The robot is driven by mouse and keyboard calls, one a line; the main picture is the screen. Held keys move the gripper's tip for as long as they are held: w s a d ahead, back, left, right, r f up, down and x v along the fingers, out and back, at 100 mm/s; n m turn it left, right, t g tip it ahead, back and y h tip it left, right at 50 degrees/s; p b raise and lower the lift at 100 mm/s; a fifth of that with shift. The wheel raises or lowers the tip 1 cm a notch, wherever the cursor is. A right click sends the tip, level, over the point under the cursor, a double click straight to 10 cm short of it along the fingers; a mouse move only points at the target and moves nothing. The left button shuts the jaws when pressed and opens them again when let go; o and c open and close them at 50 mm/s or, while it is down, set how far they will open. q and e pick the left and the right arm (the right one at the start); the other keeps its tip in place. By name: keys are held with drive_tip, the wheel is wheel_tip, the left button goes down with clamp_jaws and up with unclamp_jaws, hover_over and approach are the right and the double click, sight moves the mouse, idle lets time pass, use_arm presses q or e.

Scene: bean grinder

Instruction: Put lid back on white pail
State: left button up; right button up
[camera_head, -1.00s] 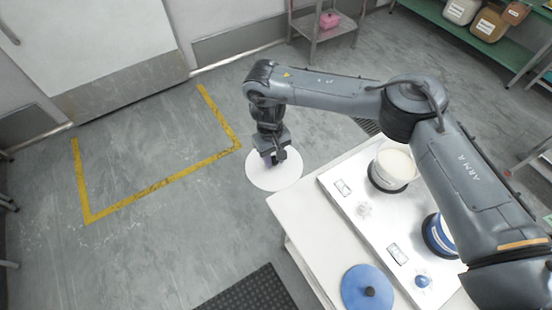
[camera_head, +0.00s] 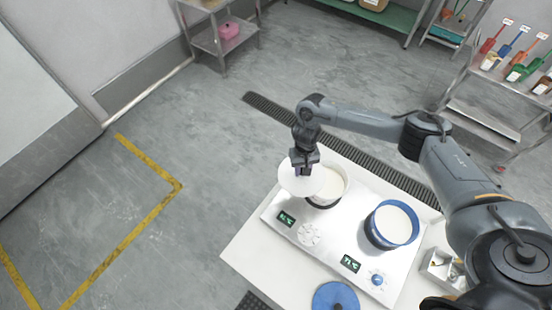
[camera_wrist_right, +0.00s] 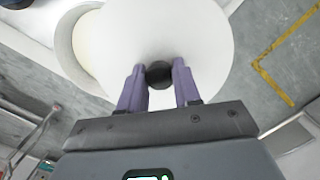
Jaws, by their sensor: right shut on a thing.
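The white lid (camera_head: 299,182) hangs flat under my right gripper (camera_head: 302,172), at the left edge of the white pail (camera_head: 328,200). In the head view it covers part of the pail's opening; the rest of the opening shows pale contents. In the right wrist view my right gripper (camera_wrist_right: 160,80) has its purple fingers on either side of the black knob (camera_wrist_right: 159,73) of the lid (camera_wrist_right: 190,30). The pail (camera_wrist_right: 75,35) shows at the left there, partly behind the lid and offset from it. My left gripper is not in view.
A blue pail (camera_head: 391,225), open with pale contents, stands to the right on the same metal scale panel (camera_head: 335,228). A blue lid (camera_head: 336,297) lies on the white table near the front. A small metal tray (camera_head: 440,268) is at the right. Open floor lies left of the table.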

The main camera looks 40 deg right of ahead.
drive_tip(key=s+d+r+m+p, duration=0.25)
drive_tip(key=s+d, duration=0.35)
drive_tip(key=d, duration=0.3)
use_arm(q)
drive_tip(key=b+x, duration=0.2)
drive_tip(key=b, duration=0.4)
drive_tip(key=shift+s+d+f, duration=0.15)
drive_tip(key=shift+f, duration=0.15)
use_arm(e)
wheel_tip(320, 180, down, 7)
drive_tip(key=shift+n, duration=0.45)
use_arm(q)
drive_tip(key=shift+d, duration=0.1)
use_arm(e)
drive_tip(key=shift+w, duration=0.1)
use_arm(q)
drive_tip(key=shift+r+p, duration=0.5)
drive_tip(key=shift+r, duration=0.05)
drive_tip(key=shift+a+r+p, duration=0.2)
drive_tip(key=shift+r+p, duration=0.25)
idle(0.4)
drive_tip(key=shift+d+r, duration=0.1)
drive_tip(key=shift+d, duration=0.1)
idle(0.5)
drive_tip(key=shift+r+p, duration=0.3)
drive_tip(key=shift+p, duration=0.1)
